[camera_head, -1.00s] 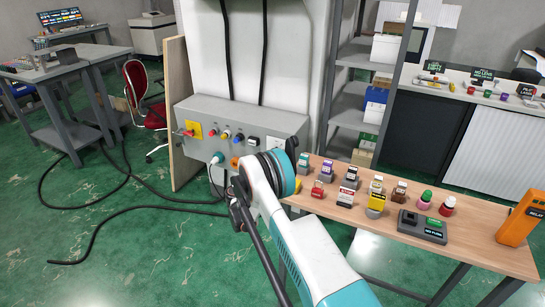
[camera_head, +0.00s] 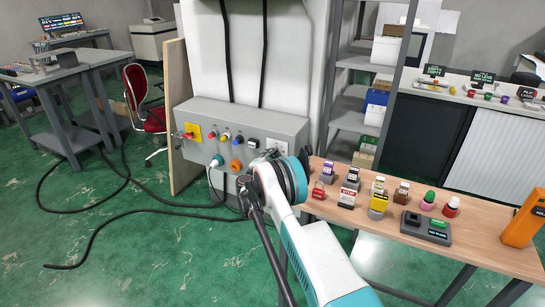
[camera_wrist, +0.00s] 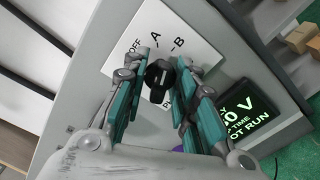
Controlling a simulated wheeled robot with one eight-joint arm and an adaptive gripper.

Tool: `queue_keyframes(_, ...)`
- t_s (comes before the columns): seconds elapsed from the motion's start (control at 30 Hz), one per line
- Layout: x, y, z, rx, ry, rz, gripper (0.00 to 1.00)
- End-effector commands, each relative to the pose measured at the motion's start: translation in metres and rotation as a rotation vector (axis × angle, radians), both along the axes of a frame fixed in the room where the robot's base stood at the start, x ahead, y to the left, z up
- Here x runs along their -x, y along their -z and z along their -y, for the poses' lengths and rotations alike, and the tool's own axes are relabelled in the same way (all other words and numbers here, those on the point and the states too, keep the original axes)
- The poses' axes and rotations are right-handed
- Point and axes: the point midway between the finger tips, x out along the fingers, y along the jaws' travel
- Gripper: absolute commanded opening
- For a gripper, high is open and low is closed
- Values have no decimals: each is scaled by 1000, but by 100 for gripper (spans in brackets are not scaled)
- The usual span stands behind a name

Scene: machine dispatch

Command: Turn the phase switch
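The phase switch (camera_wrist: 160,79) is a black knob on a white plate (camera_wrist: 181,45) marked OFF, A and B in the wrist view. My gripper (camera_wrist: 165,62) has its two teal fingers on either side of the knob. The fingers are apart, with narrow gaps visible beside the knob; I cannot tell whether either touches it. In the head view the white plate (camera_head: 277,145) shows at the right end of the grey control box (camera_head: 240,118), and my wrist hides the fingers.
A dark display (camera_wrist: 248,113) with green-white lettering is beside the plate. The box also carries a red switch on yellow (camera_head: 192,132), several buttons and a plugged cable (camera_head: 216,160). A wooden table (camera_head: 470,235) with small labelled items stands to the right.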

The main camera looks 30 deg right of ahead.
Motion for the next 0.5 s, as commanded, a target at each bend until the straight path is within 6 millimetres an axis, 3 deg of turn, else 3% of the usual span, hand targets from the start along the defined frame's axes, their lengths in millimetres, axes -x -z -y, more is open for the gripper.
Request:
queue_keyframes(0.17, 0, 0, 0, 10, 0, -13, 2)
queue_keyframes(0.5, 0, 1, 0, 180, 0, -232, 2)
